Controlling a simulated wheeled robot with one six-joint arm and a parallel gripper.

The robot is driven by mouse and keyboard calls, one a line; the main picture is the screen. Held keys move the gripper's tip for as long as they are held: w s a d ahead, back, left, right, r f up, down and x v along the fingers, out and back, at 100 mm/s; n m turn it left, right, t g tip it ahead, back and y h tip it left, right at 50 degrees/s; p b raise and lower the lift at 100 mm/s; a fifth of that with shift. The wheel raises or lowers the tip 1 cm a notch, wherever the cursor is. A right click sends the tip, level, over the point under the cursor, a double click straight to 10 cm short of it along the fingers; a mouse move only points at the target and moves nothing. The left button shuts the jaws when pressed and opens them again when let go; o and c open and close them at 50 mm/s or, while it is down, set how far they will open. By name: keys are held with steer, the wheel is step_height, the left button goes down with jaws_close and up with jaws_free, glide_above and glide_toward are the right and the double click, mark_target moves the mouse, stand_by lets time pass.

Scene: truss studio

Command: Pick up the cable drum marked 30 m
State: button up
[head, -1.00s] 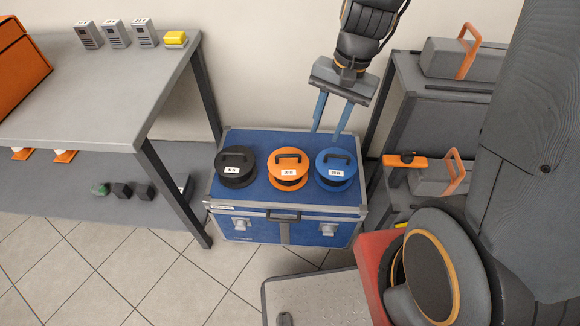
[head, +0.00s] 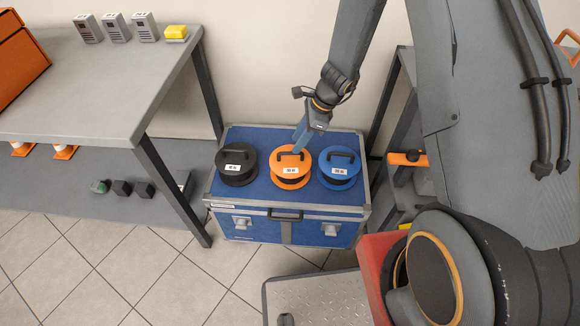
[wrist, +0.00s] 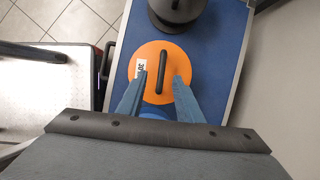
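Three cable drums stand in a row on a blue case (head: 262,197): a black drum (head: 236,165) on the left, an orange drum (head: 291,168) in the middle and a blue drum (head: 339,168) on the right. The orange drum's white label appears to read 30; the other labels are too small to read surely. In the wrist view, my gripper (wrist: 159,85) is open, its two blue fingers on either side of the black handle of the orange drum (wrist: 152,59). The handle lies between the fingertips, apparently untouched. In the head view, my gripper (head: 297,142) is just above that drum.
A grey table (head: 90,95) stands to the left, with grey devices and a yellow block (head: 176,33) on it. A grey shelf with an orange-handled item (head: 405,158) stands to the right.

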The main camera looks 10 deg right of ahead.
glide_above(291, 163)
steer(key=w+d, duration=0.1)
step_height(291, 163, down, 5)
steer(key=shift+w+r, duration=0.1)
steer(key=shift+r, duration=0.1)
jaws_close()
stand_by(1.2)
